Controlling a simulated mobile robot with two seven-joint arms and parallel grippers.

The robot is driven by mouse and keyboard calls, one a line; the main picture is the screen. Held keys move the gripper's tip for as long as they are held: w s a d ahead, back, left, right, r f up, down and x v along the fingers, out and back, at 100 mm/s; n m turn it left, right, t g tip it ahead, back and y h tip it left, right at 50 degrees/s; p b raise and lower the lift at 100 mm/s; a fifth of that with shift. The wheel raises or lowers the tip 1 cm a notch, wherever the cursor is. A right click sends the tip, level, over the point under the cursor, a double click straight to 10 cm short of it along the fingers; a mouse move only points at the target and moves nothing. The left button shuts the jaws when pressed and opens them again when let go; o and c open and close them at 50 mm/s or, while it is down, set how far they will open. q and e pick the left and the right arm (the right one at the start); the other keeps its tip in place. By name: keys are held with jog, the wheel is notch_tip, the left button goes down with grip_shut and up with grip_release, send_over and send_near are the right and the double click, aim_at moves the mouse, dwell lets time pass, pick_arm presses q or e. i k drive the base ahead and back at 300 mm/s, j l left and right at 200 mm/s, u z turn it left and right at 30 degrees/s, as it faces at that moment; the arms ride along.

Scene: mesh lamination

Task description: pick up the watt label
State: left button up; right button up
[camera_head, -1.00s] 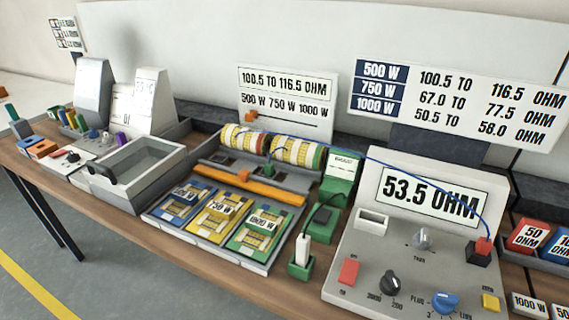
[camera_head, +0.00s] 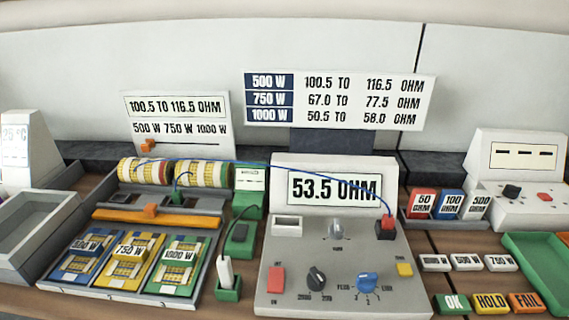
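Several small white label blocks lie in a row at the right of the bench. The left one (camera_head: 434,263) is hard to read now, the middle one reads 500 W (camera_head: 467,262), and the right one appears to read 750 W (camera_head: 501,262). The meter (camera_head: 335,262) left of them displays 53.5 OHM. The chart (camera_head: 338,98) behind lists 500 W, 750 W and 1000 W with ohm ranges; 50.5 to 58.0 stands beside 1000 W. Neither of my grippers is in view.
OK (camera_head: 453,304), HOLD (camera_head: 491,303) and FAIL (camera_head: 525,302) blocks lie in front of the labels. A green tray (camera_head: 535,270) is at the right edge. Ohm blocks (camera_head: 451,205) stand behind. A blue lead (camera_head: 300,168) runs to the meter.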

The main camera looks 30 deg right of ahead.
aim_at(439, 263)
jog(key=k+z, duration=0.1)
jog(key=z, duration=1.9)
